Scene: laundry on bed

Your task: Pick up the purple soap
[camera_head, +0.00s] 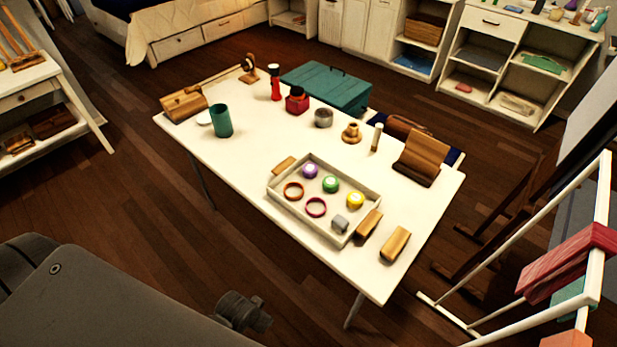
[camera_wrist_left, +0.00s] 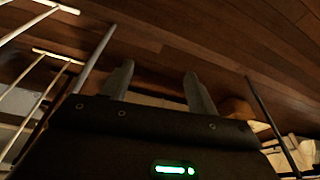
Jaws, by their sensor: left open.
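The purple soap (camera_head: 310,171) is a small round piece with a pale top. It sits at the back of a shallow white tray (camera_head: 372,191) on the white table (camera_head: 250,165). A green round piece (camera_head: 330,184) and a yellow one (camera_head: 355,200) lie in a row with it. My left gripper (camera_wrist_left: 158,70) shows in the left wrist view with its two fingers apart and nothing between them. Dark wooden floor shows past the fingers, and the soap is not in that view. My right gripper is not in view.
The tray also holds two rings (camera_head: 316,207) and a grey block (camera_head: 340,223). Wooden blocks (camera_head: 395,244) stand by its front right. The table's left front is clear. A white rack (camera_head: 594,255) stands right.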

